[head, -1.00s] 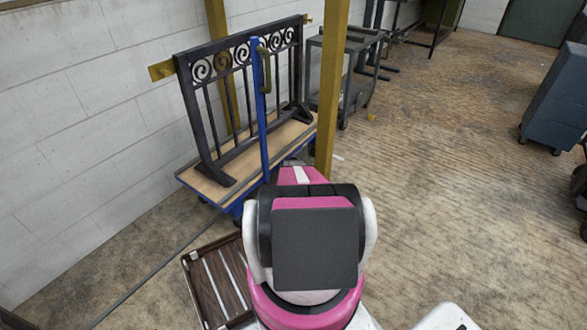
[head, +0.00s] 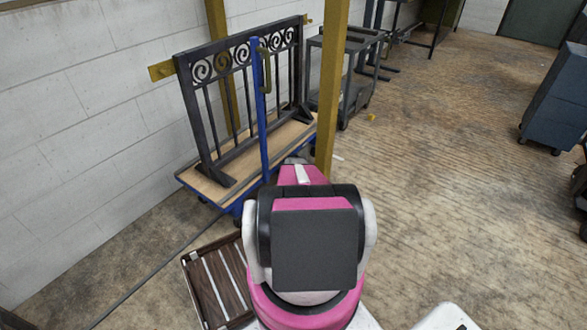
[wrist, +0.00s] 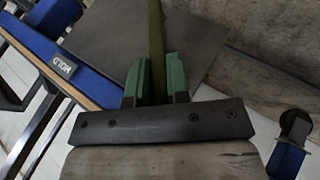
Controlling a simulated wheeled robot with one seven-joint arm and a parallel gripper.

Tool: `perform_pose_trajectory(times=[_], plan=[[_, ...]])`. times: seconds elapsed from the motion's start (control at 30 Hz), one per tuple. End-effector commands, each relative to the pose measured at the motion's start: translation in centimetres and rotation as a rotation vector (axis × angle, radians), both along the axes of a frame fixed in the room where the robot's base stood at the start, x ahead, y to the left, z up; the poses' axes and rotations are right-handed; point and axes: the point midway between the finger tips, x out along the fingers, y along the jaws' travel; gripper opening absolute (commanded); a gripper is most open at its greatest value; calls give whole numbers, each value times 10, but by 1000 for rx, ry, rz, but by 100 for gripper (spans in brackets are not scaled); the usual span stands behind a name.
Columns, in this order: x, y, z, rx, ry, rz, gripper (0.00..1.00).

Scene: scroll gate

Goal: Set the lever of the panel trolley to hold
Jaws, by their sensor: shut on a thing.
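The panel trolley (head: 222,196) has a blue frame and a wooden deck, with a dark scrollwork gate (head: 215,103) standing on it. A blue post (head: 261,120) rises at its near side, with an olive handle (head: 265,72) near the top. In the wrist view, my gripper (wrist: 157,80) has its green fingers shut on an olive bar, which looks like the lever (wrist: 156,35). The bar runs up from between the fingers. A label reading HOLD (wrist: 62,66) sits upside down on a blue beam to the left. In the head view my own arm hides the gripper and the grip.
A yellow post (head: 331,85) stands just right of the trolley, and a white block wall (head: 90,110) is behind it. A grey cart (head: 350,85) is farther back. A slatted brown tray (head: 222,285) lies at lower left. Open floor (head: 450,180) spreads to the right.

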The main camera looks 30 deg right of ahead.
Motion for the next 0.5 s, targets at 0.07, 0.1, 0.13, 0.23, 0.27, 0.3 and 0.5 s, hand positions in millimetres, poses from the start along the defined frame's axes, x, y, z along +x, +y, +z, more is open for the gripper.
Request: perform_pose_trajectory(times=[0.07,0.1,0.13,0.23,0.27,0.3,0.5], plan=[[0,-4,0,24,11,-4,0],[0,-4,1,35,15,-3,0],[1,-5,1,44,17,-2,0],[2,-8,3,79,29,0,0],[3,-9,4,92,34,1,0],[3,-10,5,108,40,2,0],[5,-13,7,169,62,4,0]])
